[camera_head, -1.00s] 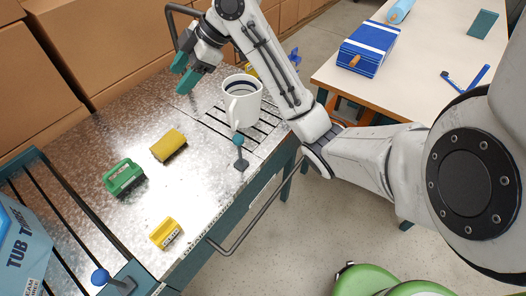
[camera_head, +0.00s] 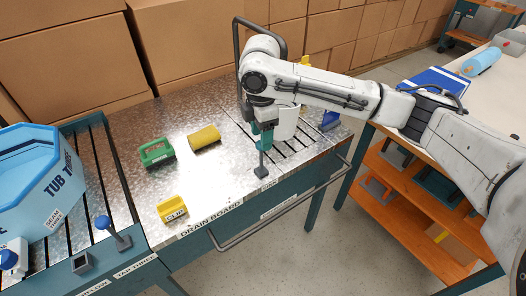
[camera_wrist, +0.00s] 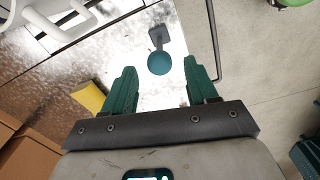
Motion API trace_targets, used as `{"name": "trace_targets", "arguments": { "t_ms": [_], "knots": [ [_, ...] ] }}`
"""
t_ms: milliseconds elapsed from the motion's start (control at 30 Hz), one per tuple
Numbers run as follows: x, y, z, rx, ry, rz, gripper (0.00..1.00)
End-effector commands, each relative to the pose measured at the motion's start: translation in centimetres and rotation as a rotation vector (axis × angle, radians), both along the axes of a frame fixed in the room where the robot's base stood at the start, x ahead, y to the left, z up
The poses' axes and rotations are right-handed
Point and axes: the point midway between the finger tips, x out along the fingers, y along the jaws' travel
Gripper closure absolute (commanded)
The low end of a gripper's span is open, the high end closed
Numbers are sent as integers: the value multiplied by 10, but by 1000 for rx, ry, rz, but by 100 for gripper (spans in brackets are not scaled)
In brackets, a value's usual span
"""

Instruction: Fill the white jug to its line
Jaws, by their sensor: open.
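The white jug (camera_head: 286,122) stands upright on the slotted right end of the drain board (camera_head: 215,185), partly hidden behind my arm in the head view. Part of it, with its handle, shows at the top left of the wrist view (camera_wrist: 45,22). A lever with a teal ball knob (camera_wrist: 161,63) stands at the board's front edge; its dark base (camera_head: 261,171) shows in the head view. My gripper (camera_wrist: 163,82) is open, pointing down above the lever, with the knob seen between its fingers. It also shows in the head view (camera_head: 262,142). I cannot tell whether the fingers touch the knob.
A green block (camera_head: 157,152), a yellow roll (camera_head: 204,137) and a yellow clip (camera_head: 172,209) lie on the board. A blue tub (camera_head: 40,180) and a blue-knobbed lever (camera_head: 104,222) are at the left. A dark pipe (camera_head: 237,45) rises behind my arm. A rail runs along the front.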

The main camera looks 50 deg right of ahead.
Motion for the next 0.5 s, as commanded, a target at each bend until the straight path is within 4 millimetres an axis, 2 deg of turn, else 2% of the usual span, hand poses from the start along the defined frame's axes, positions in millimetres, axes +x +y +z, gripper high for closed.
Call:
{"name": "trace_targets", "arguments": {
  "t_ms": [100,233,500],
  "knots": [
    [0,-1,-23,1,2,-3,42],
    [-1,0,-44,0,1,-1,42],
    [0,0,-65,1,-2,0,42]
  ]
}}
